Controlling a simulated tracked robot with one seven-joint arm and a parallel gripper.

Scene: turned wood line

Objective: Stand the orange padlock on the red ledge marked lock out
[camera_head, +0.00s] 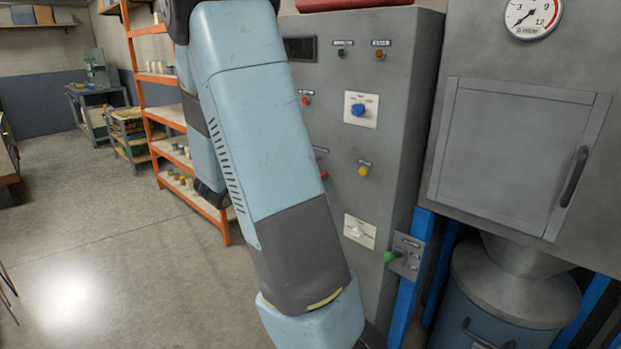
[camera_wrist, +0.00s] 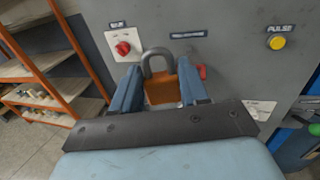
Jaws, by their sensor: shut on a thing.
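The orange padlock (camera_wrist: 160,91) is in the wrist view, its grey shackle pointing up. My gripper (camera_wrist: 160,78) is shut on its body, one blue finger on each side, in front of the grey cabinet face. A small red part (camera_wrist: 202,72), likely the end of the red ledge, shows just right of the right finger; the rest is hidden behind the padlock and finger. A dark label above it is too blurred to read. In the head view a red edge (camera_head: 323,174) shows beside my arm, which hides my gripper and the padlock.
The grey cabinet (camera_head: 392,120) carries a blue knob (camera_head: 359,109), a yellow button (camera_head: 363,171) and a red knob (camera_wrist: 123,48). A green-tipped lever (camera_head: 390,257) sticks out low on the right. Orange shelving (camera_head: 140,75) stands left. Floor at left is clear.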

